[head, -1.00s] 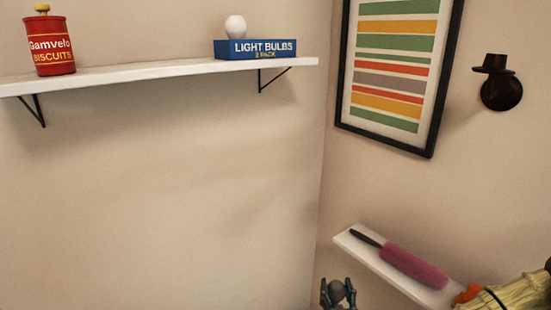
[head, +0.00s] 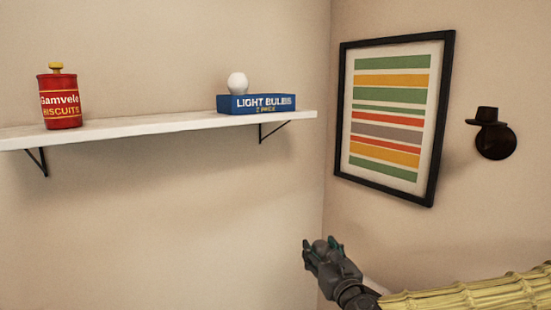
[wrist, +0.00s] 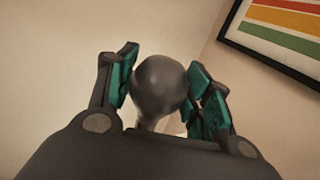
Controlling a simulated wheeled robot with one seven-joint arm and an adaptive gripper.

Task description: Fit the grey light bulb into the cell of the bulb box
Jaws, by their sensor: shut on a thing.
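The grey light bulb (wrist: 160,85) is between the two teal-padded fingers of my gripper (wrist: 165,88) in the wrist view, its round end showing. In the head view my gripper (head: 326,248) is below and to the right of the shelf, and the bulb in it is hard to make out. The blue bulb box (head: 257,104), marked "LIGHT BULBS 2 PACK", lies on the white shelf near its right end. A white bulb (head: 237,83) stands up from the box's left part. The grey bulb's cell is not visible from this low angle.
The white shelf (head: 160,125) is on black brackets, with a red biscuit tin (head: 60,100) at its left. A framed striped picture (head: 395,115) and a dark hat-shaped fixture (head: 492,134) are on the right wall. Space between gripper and box looks clear.

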